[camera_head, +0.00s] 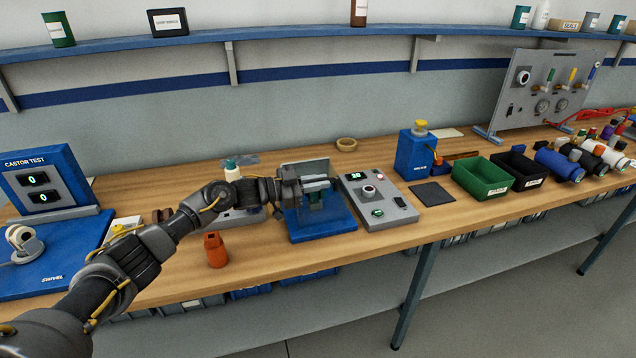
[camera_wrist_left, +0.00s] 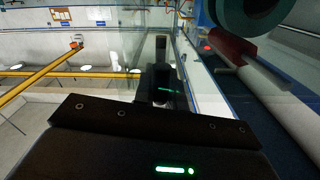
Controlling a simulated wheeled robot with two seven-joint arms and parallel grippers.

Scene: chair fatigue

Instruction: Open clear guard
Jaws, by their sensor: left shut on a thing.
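The clear guard (camera_head: 311,168) is a see-through, greyish panel standing over the blue test fixture (camera_head: 322,226) at the middle of the bench. My left gripper (camera_head: 302,187) reaches in from the left at the guard and is shut on it; the fingers hide part of the guard and fixture. In the left wrist view, the dark fingers (camera_wrist_left: 160,84) meet the guard's see-through pane (camera_wrist_left: 188,62), whose pale edges run up the picture. The exact grip spot is hard to make out. My right gripper is not in view.
A grey control box (camera_head: 377,207) with a green display stands just right of the fixture. An orange bottle (camera_head: 215,250) stands at front left. The blue castor tester (camera_head: 45,195) is at far left. A green bin (camera_head: 482,178) and a black bin (camera_head: 516,166) stand to the right.

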